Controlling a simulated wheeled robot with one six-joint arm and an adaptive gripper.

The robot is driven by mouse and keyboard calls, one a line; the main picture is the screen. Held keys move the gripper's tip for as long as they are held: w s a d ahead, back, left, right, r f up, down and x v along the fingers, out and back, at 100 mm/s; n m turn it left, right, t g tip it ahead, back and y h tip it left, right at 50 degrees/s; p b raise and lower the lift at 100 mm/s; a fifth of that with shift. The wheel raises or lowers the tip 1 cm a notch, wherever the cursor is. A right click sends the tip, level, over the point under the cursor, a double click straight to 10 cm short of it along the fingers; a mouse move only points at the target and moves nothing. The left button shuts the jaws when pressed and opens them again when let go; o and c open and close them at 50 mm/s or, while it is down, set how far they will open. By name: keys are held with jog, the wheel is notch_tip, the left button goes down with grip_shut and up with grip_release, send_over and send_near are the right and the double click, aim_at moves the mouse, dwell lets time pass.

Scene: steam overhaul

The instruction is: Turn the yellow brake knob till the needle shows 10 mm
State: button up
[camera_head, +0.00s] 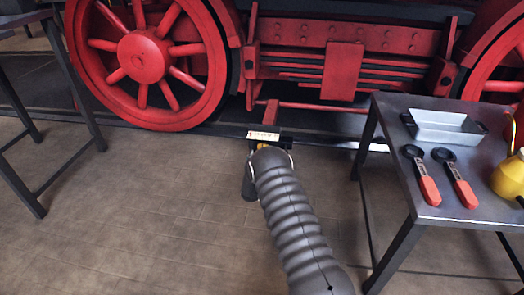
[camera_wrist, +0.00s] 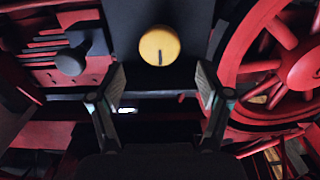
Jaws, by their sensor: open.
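The yellow brake knob (camera_wrist: 159,46) shows in the wrist view as a round disc with a short dark mark near its middle, on a dark plate (camera_wrist: 130,20). My gripper (camera_wrist: 160,85) is open, its two fingers apart below the knob in the picture, with nothing between them. In the head view a pale scale strip (camera_head: 263,135) shows just beyond the end of my arm, with a bit of yellow under it. The strip's marks and needle are too small to read. My gripper is mostly hidden behind my arm there.
A red spoked wheel (camera_head: 146,58) and red frame stand behind. A dark knob-like part (camera_wrist: 72,60) is left of the yellow knob. A table (camera_head: 398,185) at right holds a metal tray (camera_head: 441,127), two red-handled tools (camera_head: 428,188) and a yellow can (camera_head: 508,178). Another table (camera_head: 75,80) stands left.

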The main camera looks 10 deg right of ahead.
aim_at(263, 145)
jog(key=shift+x, duration=2.25)
jog(key=c, duration=1.1)
